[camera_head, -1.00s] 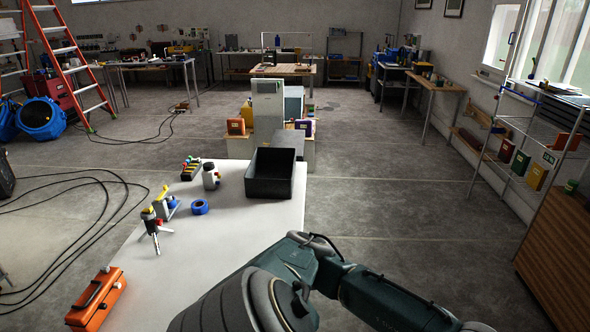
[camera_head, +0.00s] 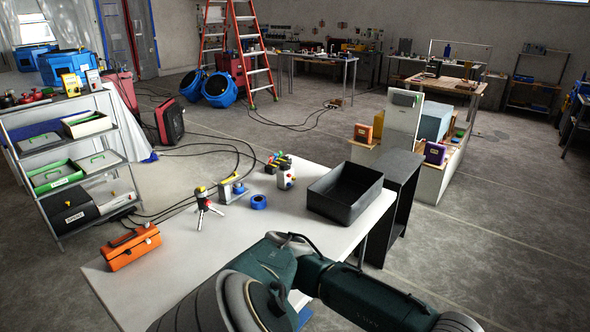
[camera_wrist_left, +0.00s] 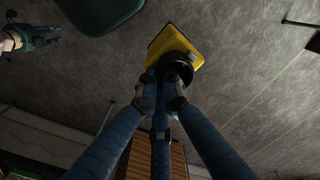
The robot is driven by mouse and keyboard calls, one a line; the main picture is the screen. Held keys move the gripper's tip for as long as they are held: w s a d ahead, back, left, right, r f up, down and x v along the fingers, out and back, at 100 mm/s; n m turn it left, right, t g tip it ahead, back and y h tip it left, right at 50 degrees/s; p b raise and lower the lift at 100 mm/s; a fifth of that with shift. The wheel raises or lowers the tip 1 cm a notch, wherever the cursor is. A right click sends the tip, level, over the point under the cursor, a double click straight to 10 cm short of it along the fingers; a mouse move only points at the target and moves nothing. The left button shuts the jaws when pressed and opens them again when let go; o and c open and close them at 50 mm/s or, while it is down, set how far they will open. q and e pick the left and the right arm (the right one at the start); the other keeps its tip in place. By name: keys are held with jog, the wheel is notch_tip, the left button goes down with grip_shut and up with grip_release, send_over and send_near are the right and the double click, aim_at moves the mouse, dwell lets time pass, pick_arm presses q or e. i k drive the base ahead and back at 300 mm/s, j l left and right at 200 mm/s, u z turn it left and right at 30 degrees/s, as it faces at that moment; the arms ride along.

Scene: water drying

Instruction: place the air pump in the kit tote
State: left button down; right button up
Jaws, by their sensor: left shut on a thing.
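In the left wrist view, my left gripper (camera_wrist_left: 160,92) has its dark blue fingers closed on a yellow thing with a round black part, likely the air pump (camera_wrist_left: 176,45). It is held above the grey floor, clear of the table. Part of its black section is hidden by the fingertips. In the head view, the open black bin, likely the kit tote (camera_head: 345,193), stands at the far right end of the white table; the visible part of its inside looks empty. A teal arm of mine crosses the bottom, its gripper out of view. Another gripper of mine (camera_wrist_left: 14,40) shows small at the wrist view's upper left.
The white table (camera_head: 185,262) holds an orange toolbox (camera_head: 131,247), a small tripod (camera_head: 204,200), a blue tape roll (camera_head: 259,202) and a white bottle-like item (camera_head: 286,178). A dark stand (camera_head: 398,190) adjoins the bin's right side. A loaded shelf rack (camera_head: 72,165) stands left.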

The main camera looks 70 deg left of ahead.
aim_at(348, 199)
jog(key=i+j+u, duration=0.3)
jog(key=i+u, duration=0.65)
jog(key=i, duration=0.25)
jog(key=i+l+u, duration=0.2)
jog(key=i+u, duration=0.3)
jog(key=i, duration=0.15)
